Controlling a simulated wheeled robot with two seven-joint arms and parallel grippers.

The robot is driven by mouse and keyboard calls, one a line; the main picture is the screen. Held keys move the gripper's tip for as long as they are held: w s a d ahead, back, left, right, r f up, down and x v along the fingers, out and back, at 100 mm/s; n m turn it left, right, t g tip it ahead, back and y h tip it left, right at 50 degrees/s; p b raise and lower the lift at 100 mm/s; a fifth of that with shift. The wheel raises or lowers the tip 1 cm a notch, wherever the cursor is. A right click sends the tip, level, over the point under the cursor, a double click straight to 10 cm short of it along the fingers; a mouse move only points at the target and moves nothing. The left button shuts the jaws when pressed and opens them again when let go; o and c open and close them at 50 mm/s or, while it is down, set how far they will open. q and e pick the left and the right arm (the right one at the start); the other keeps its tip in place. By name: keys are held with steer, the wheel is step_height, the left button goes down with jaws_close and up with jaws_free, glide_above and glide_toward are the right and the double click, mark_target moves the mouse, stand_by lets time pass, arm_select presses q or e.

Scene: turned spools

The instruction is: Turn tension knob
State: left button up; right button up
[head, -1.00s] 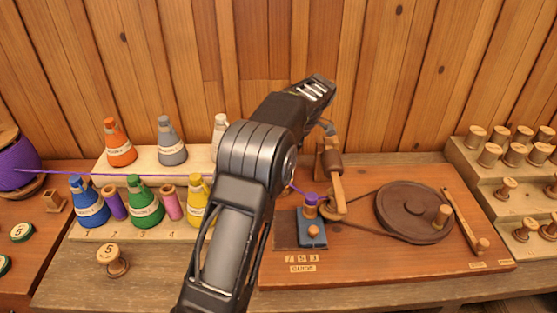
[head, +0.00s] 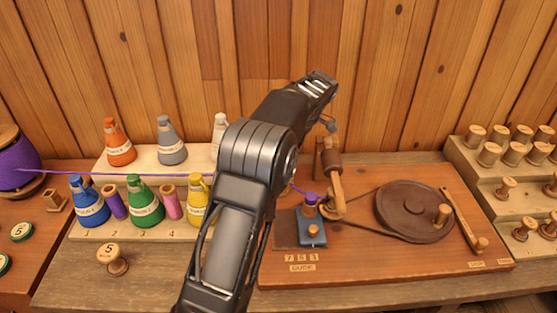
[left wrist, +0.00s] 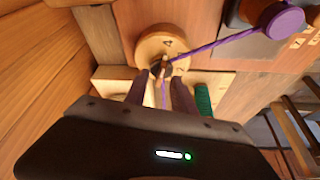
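A round pale wooden dial (left wrist: 178,42) with dark letter marks shows in the left wrist view. A small dark knob (left wrist: 160,65) with a light pointer sits at its lower middle. The purple thread (left wrist: 225,46) runs from beside the knob to a purple-wound spool (left wrist: 283,20). My left gripper (left wrist: 161,82) has its two fingers apart, tips close to the knob, one on each side; I cannot tell whether they touch it. In the head view my left arm hides the dial, the knob and the gripper. My right gripper is not in view.
Thread cones, such as the yellow one (head: 198,203), stand on a stepped rack (head: 90,235) left of my arm. A blue guide block (head: 312,232) and brown wheel (head: 413,210) sit on the board to the right. Wooden spools fill the right-hand rack (head: 480,185).

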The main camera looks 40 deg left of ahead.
arm_select(q)
steer(key=p+v, duration=0.5)
steer(key=v, duration=0.2)
steer(key=shift+f, duration=0.1)
stand_by(0.4)
